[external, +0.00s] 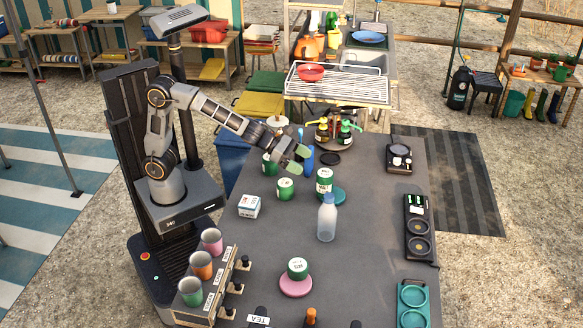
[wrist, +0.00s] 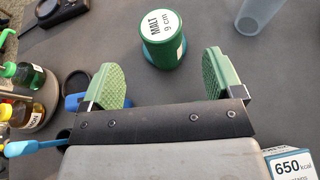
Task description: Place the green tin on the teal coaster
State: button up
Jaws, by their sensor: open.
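Several green tins show in the external view. A tall one (external: 324,180) stands at or beside the teal coaster (external: 339,195); I cannot tell whether it rests on it. Smaller ones are a middle tin (external: 285,189) and a back tin (external: 269,166), partly hidden by my arm. Another tin (external: 298,267) sits on a pink coaster (external: 296,286). My gripper (external: 297,158) is open and empty above the table, near these left-hand tins. In the wrist view, a green tin marked MALT 9 cm (wrist: 162,38) stands beyond my open fingers (wrist: 165,82).
A bottle carousel (external: 334,138) and a dark disc (external: 330,158) lie behind. A white box (external: 249,206) is at the left, with a cup rack (external: 216,285) in front. The table's right-centre is clear.

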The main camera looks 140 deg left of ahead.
jog(key=shift+v, duration=1.45)
jog(key=w+d+f+m+h, duration=0.2)
jog(key=d+m+h, duration=0.8)
jog(key=d+m, duration=1.55)
jog(key=s+d+f+m+g+y, duration=0.1)
jog(key=s+d+f+m+g, duration=0.2)
jog(key=s+m, duration=0.5)
jog(key=s+d+f+m+g+y, duration=0.1)
jog(key=s+d+f+m+g, duration=0.3)
jog(key=s+d+m, duration=0.2)
jog(key=s+m, duration=0.2)
jog(key=m, duration=0.2)
jog(key=shift+f+g, duration=0.35)
jog(key=shift+g, duration=0.05)
jog(key=shift+d, duration=0.1)
